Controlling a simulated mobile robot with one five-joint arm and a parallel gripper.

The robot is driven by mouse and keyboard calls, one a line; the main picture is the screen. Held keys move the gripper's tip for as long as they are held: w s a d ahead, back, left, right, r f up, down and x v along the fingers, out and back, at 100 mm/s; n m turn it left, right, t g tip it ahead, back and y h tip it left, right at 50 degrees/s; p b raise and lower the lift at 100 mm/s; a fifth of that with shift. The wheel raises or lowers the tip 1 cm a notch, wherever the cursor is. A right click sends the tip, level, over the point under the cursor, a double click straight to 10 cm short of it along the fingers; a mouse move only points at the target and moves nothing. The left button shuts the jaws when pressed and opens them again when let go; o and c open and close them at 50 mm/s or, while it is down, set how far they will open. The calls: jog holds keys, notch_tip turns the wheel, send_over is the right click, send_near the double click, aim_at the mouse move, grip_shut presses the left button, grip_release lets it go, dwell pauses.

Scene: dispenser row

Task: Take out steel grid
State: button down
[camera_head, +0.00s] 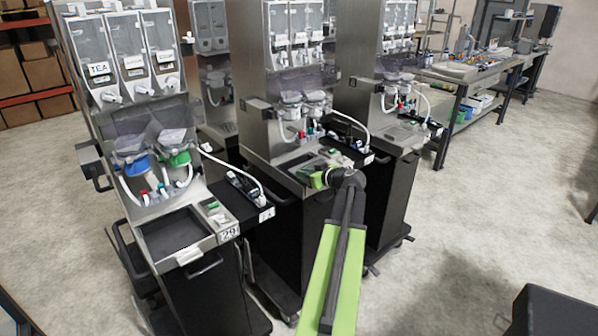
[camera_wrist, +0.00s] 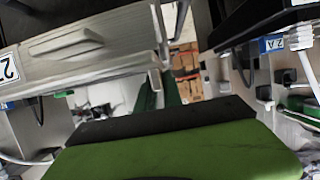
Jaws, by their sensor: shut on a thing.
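My gripper (camera_head: 320,179), green and black, is at the front of the middle dispenser (camera_head: 270,110), at its tray ledge. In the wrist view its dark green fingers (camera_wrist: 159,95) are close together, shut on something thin. A thin grey metal edge (camera_wrist: 158,30) runs up from the fingertips; it looks like the edge of the steel grid, but its face is not visible. The grey tray front (camera_wrist: 115,62) with a handle (camera_wrist: 65,45) is left of the fingers. In the head view the arm and gripper partly hide the tray area.
The left dispenser (camera_head: 110,110) has a dark recessed tray (camera_head: 175,234) and a side shelf (camera_head: 240,200). Another dispenser (camera_head: 375,100) stands close on the right. A workbench (camera_head: 480,75) with tools is at the back right. The floor (camera_head: 470,230) at the right is mostly clear.

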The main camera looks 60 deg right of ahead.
jog(key=s+a, duration=0.4)
jog(key=s, duration=0.8)
dwell(0.4)
jog(key=shift+s, duration=0.1)
